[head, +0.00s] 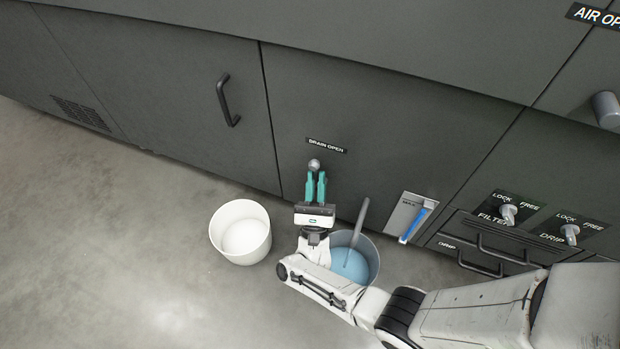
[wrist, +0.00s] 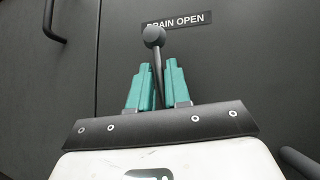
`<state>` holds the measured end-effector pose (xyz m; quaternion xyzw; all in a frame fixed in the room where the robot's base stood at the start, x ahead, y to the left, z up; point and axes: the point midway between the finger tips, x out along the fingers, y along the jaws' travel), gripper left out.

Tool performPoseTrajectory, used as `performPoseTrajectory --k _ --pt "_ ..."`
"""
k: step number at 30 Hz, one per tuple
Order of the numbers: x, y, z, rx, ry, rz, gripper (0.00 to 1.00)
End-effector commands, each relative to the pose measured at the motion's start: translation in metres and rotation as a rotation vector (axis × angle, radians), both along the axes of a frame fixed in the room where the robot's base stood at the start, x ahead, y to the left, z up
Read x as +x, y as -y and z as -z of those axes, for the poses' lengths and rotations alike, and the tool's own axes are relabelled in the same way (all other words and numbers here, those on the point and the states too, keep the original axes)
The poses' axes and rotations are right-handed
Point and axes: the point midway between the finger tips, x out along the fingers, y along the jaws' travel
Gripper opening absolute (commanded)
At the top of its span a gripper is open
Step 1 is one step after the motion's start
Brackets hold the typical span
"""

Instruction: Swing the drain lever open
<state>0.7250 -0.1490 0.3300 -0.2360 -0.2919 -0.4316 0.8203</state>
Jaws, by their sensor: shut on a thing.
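The drain lever (head: 314,164) is on the dark cabinet front, just below the "DRAIN OPEN" label (head: 326,145). It is a thin rod with a round grey knob. In the wrist view the lever's dark knob (wrist: 154,36) stands above my fingertips and partly covers the label (wrist: 190,20). My gripper (head: 316,176) has two green fingers, one on each side of the rod, and is shut on the lever below its knob. The wrist view shows the same hold by my gripper (wrist: 155,72). The lever's lower end and pivot are hidden behind my gripper.
A white bucket (head: 240,228) stands on the floor left of my gripper. A grey bucket (head: 371,250) with blue liquid and a grey pipe is partly behind my arm. A door handle (head: 228,101) juts out upper left.

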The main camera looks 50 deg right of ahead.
Motion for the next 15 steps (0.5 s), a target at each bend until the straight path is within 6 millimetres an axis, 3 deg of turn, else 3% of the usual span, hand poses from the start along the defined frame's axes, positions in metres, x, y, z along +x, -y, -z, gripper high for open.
performPoseTrajectory --k 15 --pt "-0.0071 0.0034 0.0013 0.055 0.14 0.003 0.0"
